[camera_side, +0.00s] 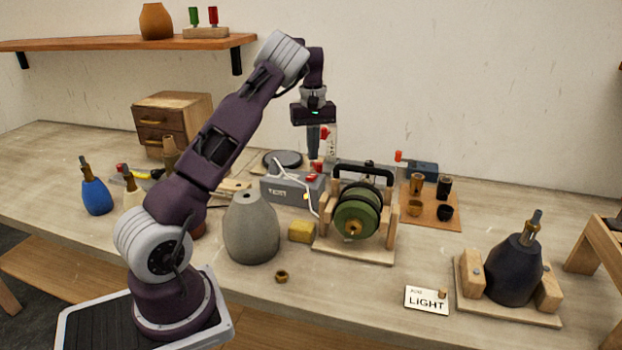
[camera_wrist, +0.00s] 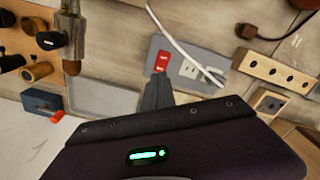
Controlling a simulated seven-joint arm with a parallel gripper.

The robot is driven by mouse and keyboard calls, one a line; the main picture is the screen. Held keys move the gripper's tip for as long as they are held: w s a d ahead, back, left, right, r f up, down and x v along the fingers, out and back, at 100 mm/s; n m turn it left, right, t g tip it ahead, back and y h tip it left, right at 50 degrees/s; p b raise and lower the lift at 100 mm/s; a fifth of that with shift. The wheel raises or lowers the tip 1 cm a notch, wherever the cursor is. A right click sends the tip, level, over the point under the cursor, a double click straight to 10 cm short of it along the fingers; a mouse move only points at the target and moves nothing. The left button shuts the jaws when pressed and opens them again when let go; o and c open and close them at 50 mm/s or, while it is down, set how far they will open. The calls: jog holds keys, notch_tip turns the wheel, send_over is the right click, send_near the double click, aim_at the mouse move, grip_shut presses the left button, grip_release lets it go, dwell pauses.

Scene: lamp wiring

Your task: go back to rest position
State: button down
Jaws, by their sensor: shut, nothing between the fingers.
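My gripper (camera_side: 313,145) is shut and empty, pointing down above the back middle of the table. In the wrist view its closed fingers (camera_wrist: 158,92) show over the bench near a grey box. The grey test box (camera_side: 290,187) stands on the table below and slightly left of my gripper in the side view. In the wrist view the box (camera_wrist: 183,58) shows a red switch and a socket, with a white cable (camera_wrist: 180,45) lying across it. I cannot tell the exact height of the fingers above the box.
A green cable reel (camera_side: 357,212) on a wooden stand is at the table's middle. A grey vase-like lamp body (camera_side: 250,228) stands near my arm. A dark lamp body (camera_side: 514,270) sits in a wooden cradle at right. A LIGHT card (camera_side: 426,300) lies at the front.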

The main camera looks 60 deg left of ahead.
notch_tip(320, 180, up, 2)
jog(key=shift+r, duration=0.15)
jog(key=s+d+r+m+t, duration=0.1)
jog(key=s+d+r+m, duration=0.15)
jog(key=d+r, duration=0.35)
jog(key=s+d+r+m+t+h, duration=0.1)
jog(key=s+d+r, duration=0.2)
jog(key=d, duration=0.5)
jog(key=s+d+r+m+t, duration=0.1)
jog(key=s+d+r+m, duration=0.15)
jog(key=d+r, duration=0.4)
jog(key=s+d+f+m+t, duration=0.1)
jog(key=s+d+f+m, duration=0.1)
jog(key=s, duration=0.4)
jog(key=s+d+f+m, duration=0.2)
jog(key=s+d+m, duration=0.2)
jog(key=s+d, duration=0.2)
jog(key=s+d+f+m+t+y, duration=0.1)
jog(key=s+d+f+m, duration=0.1)
jog(key=s+d, duration=0.4)
jog(key=shift+s+d+m+t, duration=0.15)
jog(key=shift+s+m+t, duration=0.15)
jog(key=shift+m, duration=0.2)
jog(key=shift+w+r, duration=0.1)
